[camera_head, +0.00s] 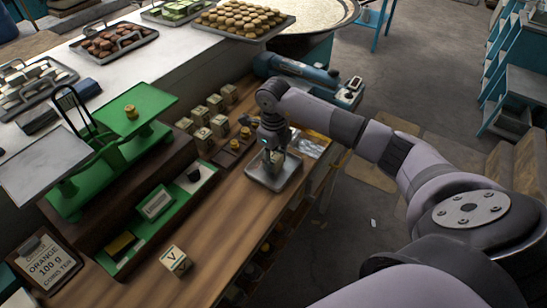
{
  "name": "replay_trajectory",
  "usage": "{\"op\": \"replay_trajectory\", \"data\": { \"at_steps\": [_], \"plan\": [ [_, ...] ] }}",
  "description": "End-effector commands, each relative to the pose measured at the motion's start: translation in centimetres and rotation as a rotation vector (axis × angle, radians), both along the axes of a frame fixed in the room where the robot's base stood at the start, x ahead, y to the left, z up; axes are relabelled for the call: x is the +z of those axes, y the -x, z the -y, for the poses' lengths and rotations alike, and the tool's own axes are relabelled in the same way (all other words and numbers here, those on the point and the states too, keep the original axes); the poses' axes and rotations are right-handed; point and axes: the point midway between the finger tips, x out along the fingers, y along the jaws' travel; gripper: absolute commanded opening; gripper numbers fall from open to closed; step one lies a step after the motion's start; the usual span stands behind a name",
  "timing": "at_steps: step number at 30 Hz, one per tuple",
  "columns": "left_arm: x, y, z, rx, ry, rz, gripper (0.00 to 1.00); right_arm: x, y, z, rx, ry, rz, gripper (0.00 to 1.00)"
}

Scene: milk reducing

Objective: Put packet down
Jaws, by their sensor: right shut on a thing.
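My right gripper (272,157) points down over a small metal tray (262,184) near the front edge of the wooden counter. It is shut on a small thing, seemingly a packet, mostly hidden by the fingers. I cannot tell whether that thing touches the tray. Several small pale packets (201,115) stand in rows on the counter, left of and behind the gripper. A pale block or packet marked V (175,261) stands apart at the front left. My left gripper is not in view.
A green balance scale (104,150) with a brass weight (131,112) stands at left. A clear wrapper (311,146) lies right of the metal tray. The counter between V and the tray is clear.

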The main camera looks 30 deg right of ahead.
Motion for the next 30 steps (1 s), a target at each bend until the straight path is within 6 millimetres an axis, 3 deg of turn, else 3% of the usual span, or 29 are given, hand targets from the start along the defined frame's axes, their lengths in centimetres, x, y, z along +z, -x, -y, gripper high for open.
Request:
{"op": "replay_trajectory", "data": {
  "at_steps": [10, 22, 26, 30],
  "plan": [
    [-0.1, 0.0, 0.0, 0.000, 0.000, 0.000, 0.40, -0.1, 0.0, 0.0, 0.000, 0.000, 0.000, 0.57],
    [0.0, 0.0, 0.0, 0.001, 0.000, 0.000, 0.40, 0.5, -0.1, 0.0, 0.000, 0.001, 0.001, 0.57],
    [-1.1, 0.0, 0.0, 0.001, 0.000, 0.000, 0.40, 2.4, -0.1, 0.1, 0.000, 0.001, 0.006, 0.57],
    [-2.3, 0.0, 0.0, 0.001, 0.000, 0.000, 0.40, 5.5, -0.2, 0.0, 0.000, 0.000, 0.007, 0.57]
  ]
}}
